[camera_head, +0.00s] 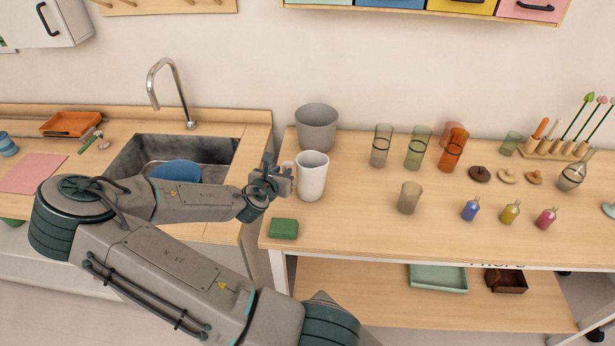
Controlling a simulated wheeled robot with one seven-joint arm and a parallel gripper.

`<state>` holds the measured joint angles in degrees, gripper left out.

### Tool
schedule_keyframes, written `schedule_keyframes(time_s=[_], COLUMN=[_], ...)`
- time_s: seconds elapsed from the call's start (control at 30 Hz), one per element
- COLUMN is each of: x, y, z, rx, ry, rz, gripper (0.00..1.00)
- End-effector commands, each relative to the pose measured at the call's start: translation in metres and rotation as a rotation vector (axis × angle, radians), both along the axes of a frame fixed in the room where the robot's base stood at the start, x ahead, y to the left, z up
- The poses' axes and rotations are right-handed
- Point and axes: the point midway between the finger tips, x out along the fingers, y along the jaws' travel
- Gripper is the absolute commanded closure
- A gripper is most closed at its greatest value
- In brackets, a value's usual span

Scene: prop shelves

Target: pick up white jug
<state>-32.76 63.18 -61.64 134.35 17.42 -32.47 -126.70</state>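The white jug (312,177) stands upright near the left end of the wooden prop table. Its handle is on its left side, facing my gripper. My gripper (287,176) is right at the jug's handle side, level with its upper half. The fingertips are small and partly overlap the handle in this view. I cannot tell whether they are closed on the handle or only beside it. The jug appears to rest on the table.
A grey pot (317,128) stands just behind the jug. A green box (283,229) lies in front. A tan cup (409,198) and several glasses stand to the right. The sink (150,150) is left. Table between jug and cup is clear.

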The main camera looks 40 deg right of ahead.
Motion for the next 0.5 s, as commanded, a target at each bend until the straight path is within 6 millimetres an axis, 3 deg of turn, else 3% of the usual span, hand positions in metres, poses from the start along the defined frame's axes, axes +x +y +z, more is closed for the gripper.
schedule_keyframes(time_s=[0.2,0.5], x=[0.009,0.012], y=[-0.018,-0.022], z=[-0.008,-0.011], rx=[0.0,0.0], ry=[0.0,-0.001], rz=[-0.002,0.0], gripper=[0.78,0.78])
